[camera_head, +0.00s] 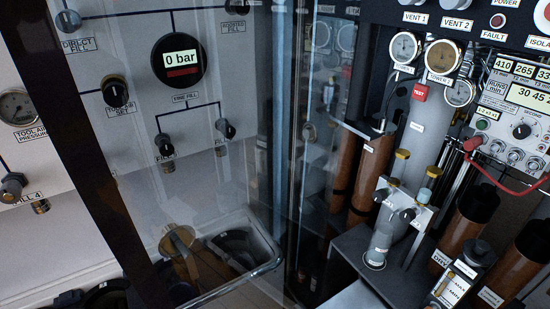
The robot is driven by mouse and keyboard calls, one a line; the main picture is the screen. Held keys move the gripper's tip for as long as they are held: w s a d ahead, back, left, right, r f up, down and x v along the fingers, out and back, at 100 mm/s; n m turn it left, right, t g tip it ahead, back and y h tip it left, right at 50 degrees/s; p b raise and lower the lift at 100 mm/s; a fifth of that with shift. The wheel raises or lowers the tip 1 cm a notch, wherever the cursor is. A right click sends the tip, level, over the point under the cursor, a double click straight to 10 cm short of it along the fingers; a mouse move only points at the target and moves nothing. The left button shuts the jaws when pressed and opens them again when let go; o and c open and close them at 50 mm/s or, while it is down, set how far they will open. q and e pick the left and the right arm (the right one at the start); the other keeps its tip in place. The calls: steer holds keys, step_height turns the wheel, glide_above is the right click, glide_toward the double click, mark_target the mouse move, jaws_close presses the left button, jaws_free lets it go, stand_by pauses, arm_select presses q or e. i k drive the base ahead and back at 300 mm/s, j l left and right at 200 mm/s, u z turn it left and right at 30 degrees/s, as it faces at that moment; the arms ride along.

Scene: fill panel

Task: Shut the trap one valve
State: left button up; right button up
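I cannot read a label saying trap one, so I cannot tell for sure which valve it is. A pale valve block (405,207) stands right of centre, at the foot of a grey upright cylinder (424,135). It bears small dark knobs (408,215) with small tags. A brass-capped fitting (403,155) stands just above it, and a clear bowl (379,243) hangs below it. Whether any of these valves is open or shut cannot be told. Neither of my grippers shows in the head view.
A clear pane edge (290,150) stands left of the valve block. A red lead (505,188) hangs at right below a meter box (520,100). Brown cylinders (462,228) stand at lower right. The left panel has a 0 bar gauge (180,61) and several knobs.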

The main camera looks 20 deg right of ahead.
mark_target(380, 195)
steer(key=z, duration=1.35)
